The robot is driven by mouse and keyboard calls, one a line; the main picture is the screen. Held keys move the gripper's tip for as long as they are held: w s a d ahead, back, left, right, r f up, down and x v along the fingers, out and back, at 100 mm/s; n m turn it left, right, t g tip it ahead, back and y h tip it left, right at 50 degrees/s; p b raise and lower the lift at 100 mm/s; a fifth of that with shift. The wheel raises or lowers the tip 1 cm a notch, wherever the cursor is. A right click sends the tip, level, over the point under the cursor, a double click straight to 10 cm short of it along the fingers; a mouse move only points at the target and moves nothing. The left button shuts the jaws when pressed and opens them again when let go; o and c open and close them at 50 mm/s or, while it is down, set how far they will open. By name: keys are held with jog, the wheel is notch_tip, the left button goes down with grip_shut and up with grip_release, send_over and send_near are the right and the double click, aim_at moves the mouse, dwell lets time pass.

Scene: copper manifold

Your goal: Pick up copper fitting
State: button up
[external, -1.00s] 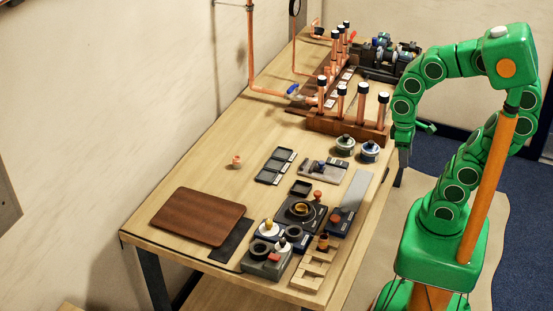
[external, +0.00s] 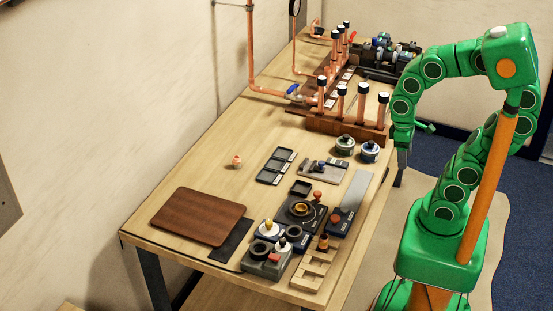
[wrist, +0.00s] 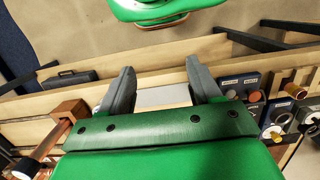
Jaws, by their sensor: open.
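A small copper fitting (external: 237,161) stands alone on the wooden workbench (external: 205,170), left of the dark trays in the external view. My gripper (external: 402,160) hangs at the bench's right edge, well to the right of the fitting. In the wrist view my gripper (wrist: 163,88) shows two grey fingers spread apart with nothing between them. I cannot make out the fitting in the wrist view.
Dark trays (external: 275,166) and two round pots (external: 345,146) lie between gripper and fitting. The copper pipe manifold (external: 345,127) rises behind. A brown board (external: 198,216) and several small tools and fixtures fill the near bench. Bare wood surrounds the fitting.

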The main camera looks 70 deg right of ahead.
jog(key=w+a+m+y, duration=0.45)
jog(key=w+a, duration=0.55)
jog(key=w, duration=0.4)
jog(key=m+t+y, duration=0.3)
jog(key=m+y, duration=0.5)
jog(key=m, duration=0.4)
send_over(236, 157)
jog(key=s+a, duration=0.5)
jog(key=s, duration=0.8)
notch_tip(236, 157, down, 5)
jog(key=w+d+f+m+t, duration=0.1)
jog(key=w+d+f+m, duration=0.1)
jog(key=w+d, duration=0.1)
jog(key=w+d+f+m+t, duration=0.1)
jog(key=w+d+f+m, duration=0.1)
jog(key=w+d+f, duration=0.1)
jog(key=w+d+f+m+t, duration=0.2)
jog(key=w+d+f, duration=0.1)
jog(key=w, duration=0.2)
jog(key=shift+f, duration=0.25)
jog(key=shift+x, duration=2.5)
jog(key=c, duration=1.1)
jog(key=shift+r, duration=0.1)
